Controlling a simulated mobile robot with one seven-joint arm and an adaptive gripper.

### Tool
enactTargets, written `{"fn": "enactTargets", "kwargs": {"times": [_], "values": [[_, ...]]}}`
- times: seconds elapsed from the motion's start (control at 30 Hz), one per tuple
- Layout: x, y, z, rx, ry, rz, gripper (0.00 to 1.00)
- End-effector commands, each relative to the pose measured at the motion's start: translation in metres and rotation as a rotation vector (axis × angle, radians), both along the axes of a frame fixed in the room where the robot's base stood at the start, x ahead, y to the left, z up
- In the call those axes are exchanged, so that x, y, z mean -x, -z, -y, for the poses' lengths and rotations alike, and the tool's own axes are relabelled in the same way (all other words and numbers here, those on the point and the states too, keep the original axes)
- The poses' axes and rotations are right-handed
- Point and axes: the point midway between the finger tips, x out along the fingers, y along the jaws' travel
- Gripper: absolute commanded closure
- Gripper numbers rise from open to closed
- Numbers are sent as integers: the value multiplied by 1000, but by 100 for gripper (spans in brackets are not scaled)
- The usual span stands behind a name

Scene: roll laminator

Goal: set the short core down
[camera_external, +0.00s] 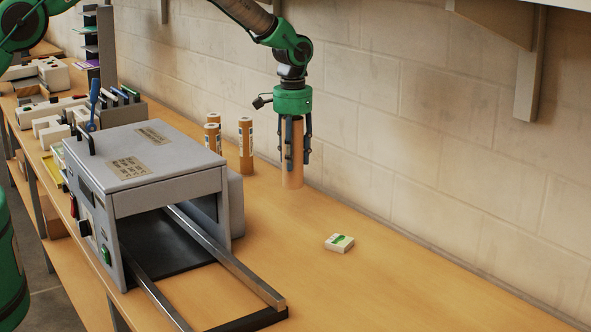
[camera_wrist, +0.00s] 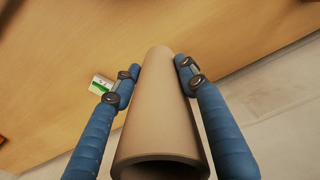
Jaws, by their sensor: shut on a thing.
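The short core (camera_external: 292,179) is a plain brown cardboard tube. My gripper (camera_external: 298,160) is shut on it from above, with a finger on either side, and holds it upright close to the wall. Its lower end is at or just above the bench top; I cannot tell whether it touches. In the wrist view the core (camera_wrist: 157,115) runs away from the camera between the two blue fingers (camera_wrist: 156,68), its hollow near end showing at the bottom. Its far end meets the view of the wood, with no clear gap.
Several labelled brown cores (camera_external: 246,142) stand left of my gripper, behind the grey laminator (camera_external: 150,165). A small white and green box (camera_external: 339,243) lies to the front right. The bench (camera_external: 400,285) is clear to the right; the block wall (camera_external: 440,150) is close behind.

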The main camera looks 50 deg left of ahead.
Motion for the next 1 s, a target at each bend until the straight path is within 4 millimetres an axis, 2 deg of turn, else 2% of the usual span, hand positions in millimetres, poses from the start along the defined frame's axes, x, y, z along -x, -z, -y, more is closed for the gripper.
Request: {"fn": "enactTargets", "kwargs": {"times": [0.3, 0.4, 0.83, 1.0], "values": [[1, 42, 0, 0, 0, -2, 87], [0, 51, 0, 0, 0, -1, 87], [0, 56, 0, 0, 0, -1, 87], [1, 68, 0, 0, 0, -3, 87]]}}
